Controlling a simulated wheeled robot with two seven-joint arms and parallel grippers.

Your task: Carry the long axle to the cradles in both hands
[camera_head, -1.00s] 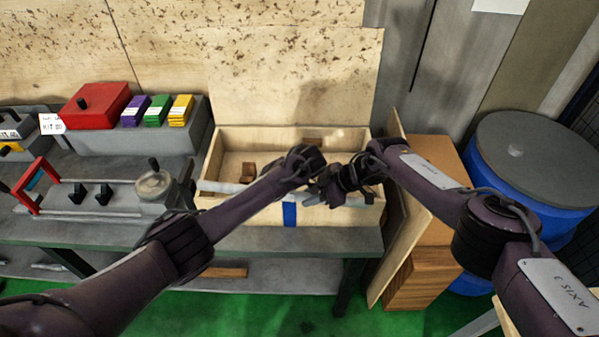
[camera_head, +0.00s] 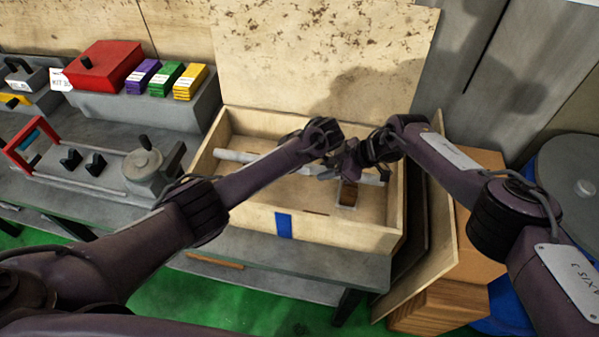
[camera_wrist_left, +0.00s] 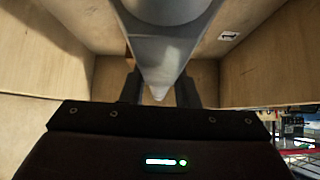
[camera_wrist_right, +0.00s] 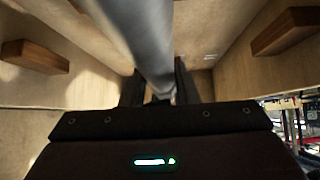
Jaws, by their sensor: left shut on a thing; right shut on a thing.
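The long axle (camera_head: 235,156) is a grey rod held crosswise over the open wooden box (camera_head: 340,232). My left gripper (camera_head: 324,171) is shut on it near its middle; the rod also shows between the fingers in the left wrist view (camera_wrist_left: 165,60). My right gripper (camera_head: 349,165) is shut on it just to the right; the rod also shows in the right wrist view (camera_wrist_right: 147,45). The arms hide part of the rod. Two black notched blocks, which look like the cradles (camera_head: 70,158), stand on the grey machine bed at the left.
A handwheel unit (camera_head: 143,168) and a red handle frame (camera_head: 20,150) flank the cradles. A red case (camera_head: 103,66) and coloured boxes stand behind. A tall board (camera_head: 440,262) leans right of the box.

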